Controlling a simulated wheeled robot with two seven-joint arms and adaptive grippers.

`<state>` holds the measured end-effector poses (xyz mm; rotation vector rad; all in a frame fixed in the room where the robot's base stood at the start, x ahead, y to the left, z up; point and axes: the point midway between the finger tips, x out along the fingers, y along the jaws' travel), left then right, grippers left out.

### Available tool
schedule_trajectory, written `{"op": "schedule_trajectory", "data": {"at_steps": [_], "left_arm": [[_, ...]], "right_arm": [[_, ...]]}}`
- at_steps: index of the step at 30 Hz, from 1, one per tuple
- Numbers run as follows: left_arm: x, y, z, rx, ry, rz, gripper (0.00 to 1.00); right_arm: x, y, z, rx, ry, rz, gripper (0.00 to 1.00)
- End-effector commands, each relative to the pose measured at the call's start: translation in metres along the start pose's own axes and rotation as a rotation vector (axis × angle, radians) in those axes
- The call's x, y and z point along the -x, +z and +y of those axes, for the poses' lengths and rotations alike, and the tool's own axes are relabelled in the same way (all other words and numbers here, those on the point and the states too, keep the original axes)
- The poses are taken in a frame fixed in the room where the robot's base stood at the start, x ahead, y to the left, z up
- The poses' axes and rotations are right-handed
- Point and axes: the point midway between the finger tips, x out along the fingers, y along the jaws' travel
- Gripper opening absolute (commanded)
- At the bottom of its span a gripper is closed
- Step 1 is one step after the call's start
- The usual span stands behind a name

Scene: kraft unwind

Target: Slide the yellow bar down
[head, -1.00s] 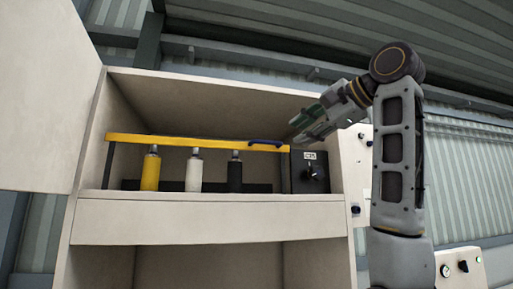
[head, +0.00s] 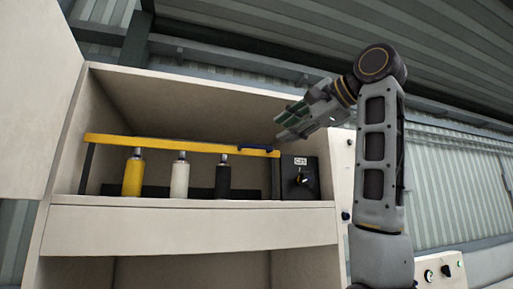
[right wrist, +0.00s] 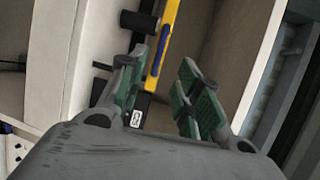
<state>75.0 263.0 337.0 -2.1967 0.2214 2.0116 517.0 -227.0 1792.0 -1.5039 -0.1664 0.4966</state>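The yellow bar (head: 180,144) runs across the open cabinet, above a yellow, a white and a black cylinder. A dark blue handle (head: 256,149) sits near its right end. My right gripper (head: 280,130) is open and empty, just above and to the right of the handle, apart from it. In the right wrist view the bar (right wrist: 167,35) and its blue handle (right wrist: 158,58) show beyond and between the green-padded fingers (right wrist: 160,98). My left gripper is not in view.
A black box with a rotary knob (head: 301,178) stands at the bar's right end inside the cabinet (head: 190,228). The cabinet's open door (head: 35,95) is at the left. The yellow (head: 133,174), white (head: 180,178) and black (head: 222,178) cylinders stand below the bar.

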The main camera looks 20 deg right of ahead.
Motion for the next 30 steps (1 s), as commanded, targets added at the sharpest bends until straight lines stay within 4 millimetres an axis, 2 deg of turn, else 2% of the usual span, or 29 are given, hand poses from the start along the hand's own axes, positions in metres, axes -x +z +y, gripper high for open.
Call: {"op": "schedule_trajectory", "data": {"at_steps": [21,30], "left_arm": [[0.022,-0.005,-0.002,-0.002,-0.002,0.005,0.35],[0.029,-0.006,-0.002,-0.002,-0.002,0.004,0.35]], "right_arm": [[-0.091,0.0,-0.001,0.0,0.003,0.0,0.34],[-0.12,0.0,-0.001,0.0,0.001,0.0,0.34]]}}
